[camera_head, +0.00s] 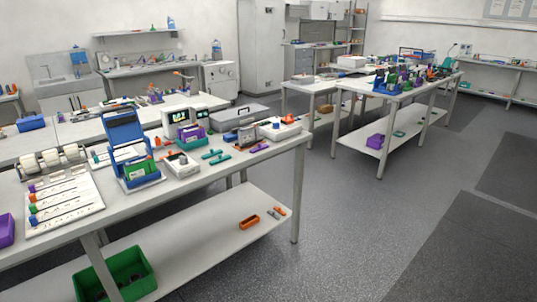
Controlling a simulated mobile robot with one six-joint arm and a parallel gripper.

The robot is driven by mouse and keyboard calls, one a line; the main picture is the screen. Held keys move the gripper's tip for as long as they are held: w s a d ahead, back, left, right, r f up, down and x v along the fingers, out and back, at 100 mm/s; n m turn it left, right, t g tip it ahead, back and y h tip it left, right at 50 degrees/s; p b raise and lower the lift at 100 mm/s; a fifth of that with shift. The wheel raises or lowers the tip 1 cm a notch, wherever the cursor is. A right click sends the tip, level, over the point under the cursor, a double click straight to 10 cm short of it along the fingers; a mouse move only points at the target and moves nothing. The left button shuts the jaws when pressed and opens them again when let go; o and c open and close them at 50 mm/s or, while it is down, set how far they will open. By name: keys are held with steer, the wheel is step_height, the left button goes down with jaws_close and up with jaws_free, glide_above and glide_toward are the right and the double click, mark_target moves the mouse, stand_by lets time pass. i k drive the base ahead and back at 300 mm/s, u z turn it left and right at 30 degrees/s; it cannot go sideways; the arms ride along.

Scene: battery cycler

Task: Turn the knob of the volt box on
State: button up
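My gripper is not in view, and none of my arm can be made out. I cannot tell for sure which device is the volt box. A small pale box (181,165) with dark and reddish details on top stands on the near bench, right of the blue stand. Another low white box (279,130) with an orange-red round part (288,119) on top stands near that bench's right end. The marks and any knob position are too small to read.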

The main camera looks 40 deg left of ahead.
mark_target(183, 160)
steer(key=u, duration=2.2)
steer(key=i, duration=2.65)
steer(key=z, duration=0.05)
